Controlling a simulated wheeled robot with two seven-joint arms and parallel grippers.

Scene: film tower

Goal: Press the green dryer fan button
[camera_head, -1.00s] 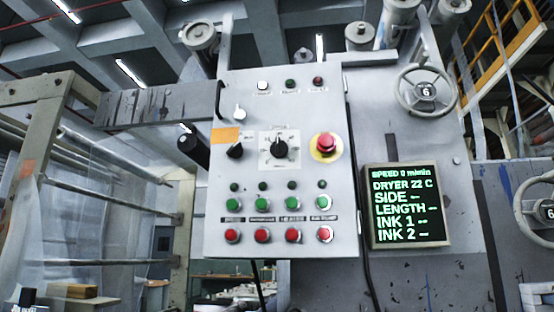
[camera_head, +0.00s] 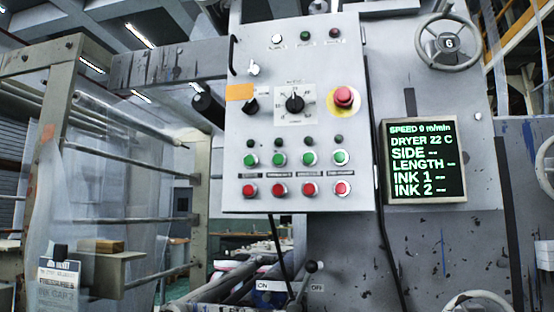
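A white control panel (camera_head: 240,197) faces me in the middle of the view. A row of several green buttons runs across its lower part, with the leftmost green button (camera_head: 250,160), another green button (camera_head: 280,158), a further green button (camera_head: 310,157) and the rightmost green button (camera_head: 340,157). Small dark labels lie under them, too blurred to read, so I cannot tell which one is the dryer fan button. Small dark unlit lamps sit above the green buttons. Neither of my grippers is in view.
Red buttons (camera_head: 280,190) line up below the green ones. A red mushroom button (camera_head: 343,96) and a black dial (camera_head: 295,103) sit higher. A screen (camera_head: 425,160) reads DRYER 22 C. A handwheel (camera_head: 447,42) and an ON/OFF lever (camera_head: 310,267) stick out nearby.

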